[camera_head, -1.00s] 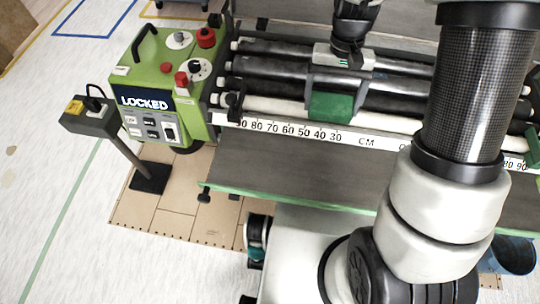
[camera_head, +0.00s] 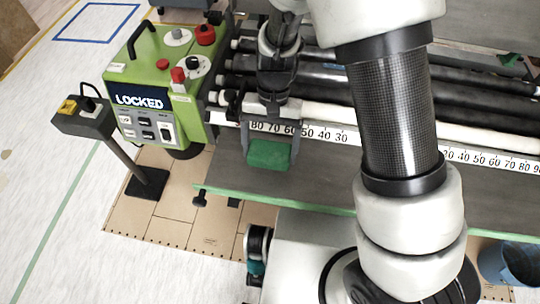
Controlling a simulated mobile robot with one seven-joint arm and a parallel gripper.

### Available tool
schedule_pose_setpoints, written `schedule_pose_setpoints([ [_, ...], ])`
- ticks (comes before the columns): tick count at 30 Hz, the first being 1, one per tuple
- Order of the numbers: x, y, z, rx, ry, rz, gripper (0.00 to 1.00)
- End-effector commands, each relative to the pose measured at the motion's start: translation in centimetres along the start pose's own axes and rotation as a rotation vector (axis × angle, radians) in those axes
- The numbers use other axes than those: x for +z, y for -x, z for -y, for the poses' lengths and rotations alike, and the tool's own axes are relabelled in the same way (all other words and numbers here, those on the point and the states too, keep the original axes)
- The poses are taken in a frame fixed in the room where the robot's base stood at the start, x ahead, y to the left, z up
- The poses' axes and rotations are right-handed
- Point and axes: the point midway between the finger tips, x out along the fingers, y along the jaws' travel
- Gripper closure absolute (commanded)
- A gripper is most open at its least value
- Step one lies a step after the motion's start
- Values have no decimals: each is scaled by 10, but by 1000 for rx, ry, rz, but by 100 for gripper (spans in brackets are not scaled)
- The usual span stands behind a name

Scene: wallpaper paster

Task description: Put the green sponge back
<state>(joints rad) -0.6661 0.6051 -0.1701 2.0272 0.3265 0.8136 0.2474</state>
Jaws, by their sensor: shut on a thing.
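A green sponge (camera_head: 268,155) is held between the fingers of my gripper (camera_head: 268,138). My gripper is shut on it and points down, in front of the white ruler strip with the centimetre marks. The sponge shows over the grey front table (camera_head: 325,178) of the machine, left of the picture's middle. I cannot tell whether the sponge touches the table. My arm covers part of the rollers and the ruler.
The green control box (camera_head: 160,90) marked LOCKED stands at the left. A grey switch box on a post (camera_head: 85,118) is farther left. Black and white rollers (camera_head: 475,100) run behind the ruler. A blue bucket (camera_head: 508,262) is at the lower right. The front table is mostly clear.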

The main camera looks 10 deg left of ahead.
Motion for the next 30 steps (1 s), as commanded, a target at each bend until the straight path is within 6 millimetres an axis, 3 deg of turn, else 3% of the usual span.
schedule_pose_setpoints([
  [6,-9,-30,0,2,-1,3,38],
  [18,-11,-36,0,0,0,0,38],
  [19,-11,-35,0,0,0,-1,12],
  [21,-11,-35,0,0,0,0,0],
  [30,-9,-29,0,0,1,-1,0],
])
